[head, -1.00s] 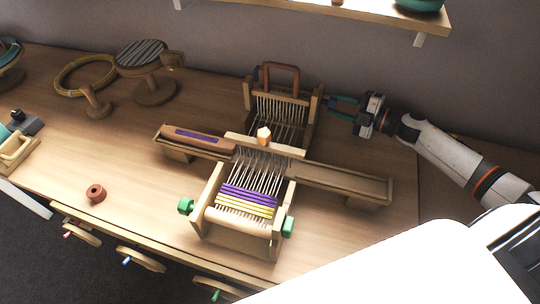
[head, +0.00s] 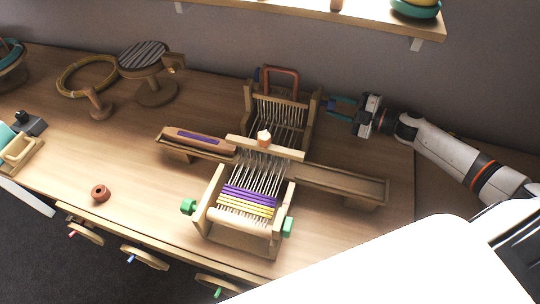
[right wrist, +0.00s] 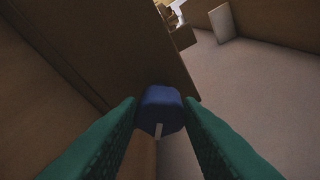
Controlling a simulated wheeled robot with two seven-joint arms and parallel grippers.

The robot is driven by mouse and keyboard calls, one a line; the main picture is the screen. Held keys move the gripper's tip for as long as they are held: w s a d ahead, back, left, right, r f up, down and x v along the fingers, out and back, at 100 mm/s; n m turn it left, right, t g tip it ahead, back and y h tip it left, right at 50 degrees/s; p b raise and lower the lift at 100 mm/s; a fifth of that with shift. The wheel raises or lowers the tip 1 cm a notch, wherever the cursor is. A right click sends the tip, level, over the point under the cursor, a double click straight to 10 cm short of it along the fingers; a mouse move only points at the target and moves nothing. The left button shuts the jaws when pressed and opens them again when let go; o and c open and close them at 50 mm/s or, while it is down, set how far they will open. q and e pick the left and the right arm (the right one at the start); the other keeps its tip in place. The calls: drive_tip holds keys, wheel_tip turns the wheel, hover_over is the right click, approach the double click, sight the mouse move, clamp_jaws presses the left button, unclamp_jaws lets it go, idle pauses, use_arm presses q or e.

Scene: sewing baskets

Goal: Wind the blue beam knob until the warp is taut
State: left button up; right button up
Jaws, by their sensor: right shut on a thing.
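The loom stands on the table with its pale warp threads (head: 262,172) running from the back beam to the purple and yellow cloth (head: 247,203) at the front. I cannot tell from here how tight they are. My right gripper (head: 334,104) is at the loom's back right side. In the right wrist view its green fingers are shut on the blue beam knob (right wrist: 160,100), one on each side. A white mark on the knob points down in that view. In the head view the fingers mostly hide this knob. My left gripper is not in view.
Green knobs (head: 188,207) sit at the loom's front sides. A shuttle (head: 198,137) with purple thread lies on the left rail. A red-brown spool (head: 101,193) is at the front left. A shelf (head: 330,14) overhangs the back; a hoop and round stand are at back left.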

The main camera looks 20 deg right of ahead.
drive_tip(key=shift+a+r, duration=0.1)
drive_tip(key=shift+a, duration=0.05)
idle(0.4)
drive_tip(key=o, duration=0.6)
drive_tip(key=shift+c, duration=0.2)
drive_tip(key=shift+o, duration=0.4)
drive_tip(key=shift+w+a, duration=0.15)
drive_tip(key=shift+w, duration=0.05)
drive_tip(key=shift+s+d+p, duration=0.5)
drive_tip(key=shift+s+d, duration=0.55)
drive_tip(key=shift+d, duration=0.2)
drive_tip(key=shift+s+d+p, duration=0.45)
drive_tip(key=shift+s+d, duration=0.55)
drive_tip(key=shift+d, duration=0.25)
